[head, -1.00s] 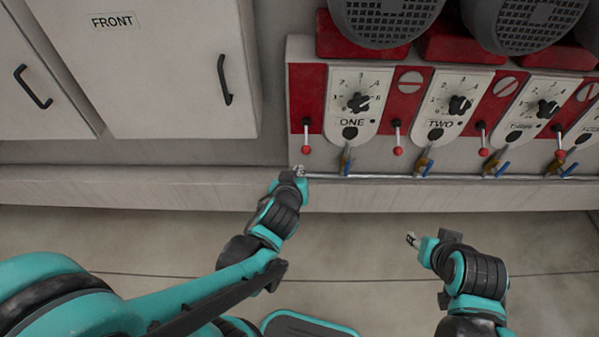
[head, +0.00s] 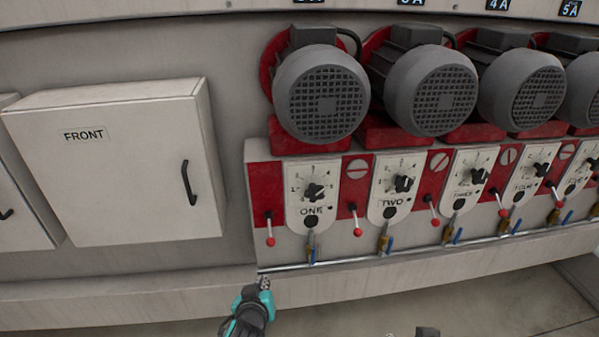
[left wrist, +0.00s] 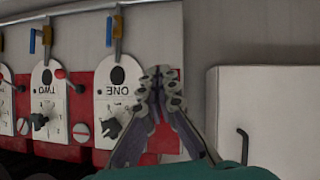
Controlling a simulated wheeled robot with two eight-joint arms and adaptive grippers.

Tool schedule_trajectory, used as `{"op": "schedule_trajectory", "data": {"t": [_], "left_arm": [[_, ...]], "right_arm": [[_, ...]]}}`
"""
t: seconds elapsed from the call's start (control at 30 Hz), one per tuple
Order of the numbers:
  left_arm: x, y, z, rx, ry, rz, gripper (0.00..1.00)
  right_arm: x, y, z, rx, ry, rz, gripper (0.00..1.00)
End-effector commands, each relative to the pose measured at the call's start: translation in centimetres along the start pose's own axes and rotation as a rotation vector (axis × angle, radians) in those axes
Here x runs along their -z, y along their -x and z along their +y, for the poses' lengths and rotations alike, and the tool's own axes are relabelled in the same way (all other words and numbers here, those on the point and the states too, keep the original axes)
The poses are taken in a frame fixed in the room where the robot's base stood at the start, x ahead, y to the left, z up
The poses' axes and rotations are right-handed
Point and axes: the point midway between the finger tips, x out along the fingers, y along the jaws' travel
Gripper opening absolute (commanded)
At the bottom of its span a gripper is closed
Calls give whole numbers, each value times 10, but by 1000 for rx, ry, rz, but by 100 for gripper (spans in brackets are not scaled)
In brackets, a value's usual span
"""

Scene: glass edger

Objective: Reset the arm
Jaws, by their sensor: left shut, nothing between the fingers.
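My left gripper (head: 264,283) is at the bottom of the head view, just below the left end of the thin pipe under panel ONE. Its fingers are shut and empty. In the left wrist view the fingertips (left wrist: 160,78) meet, in front of the red and white panel beside dial ONE, with the picture upside down. I cannot tell whether they touch anything. Only a sliver of my right arm (head: 427,332) shows at the bottom edge of the head view; its jaws cannot be judged.
Dial panels ONE (head: 312,195) and TWO (head: 392,187) stand in a row with red-knobbed levers (head: 270,240), blue-handled valves (head: 312,255) and grey motors (head: 322,95) above. A white cabinet (head: 110,165) marked FRONT is at the left. Floor (head: 510,300) shows at the lower right.

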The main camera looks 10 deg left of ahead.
Motion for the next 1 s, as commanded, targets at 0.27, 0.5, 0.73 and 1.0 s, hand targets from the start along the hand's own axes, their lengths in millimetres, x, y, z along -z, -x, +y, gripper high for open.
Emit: {"op": "schedule_trajectory", "data": {"t": [0.27, 0.5, 0.73, 1.0], "left_arm": [[-3, 29, -23, 42, -86, -128, 0], [-22, 88, -41, 16, -219, -325, 0], [-33, 120, -43, -30, -283, -407, 0], [-34, 121, -43, -32, -286, -410, 0]], "right_arm": [[0, 0, 0, 0, 0, 0, 40], [0, 0, 0, 0, 0, 0, 40], [0, 0, 0, 0, 0, 0, 40], [0, 0, 0, 0, 0, 0, 40]]}}
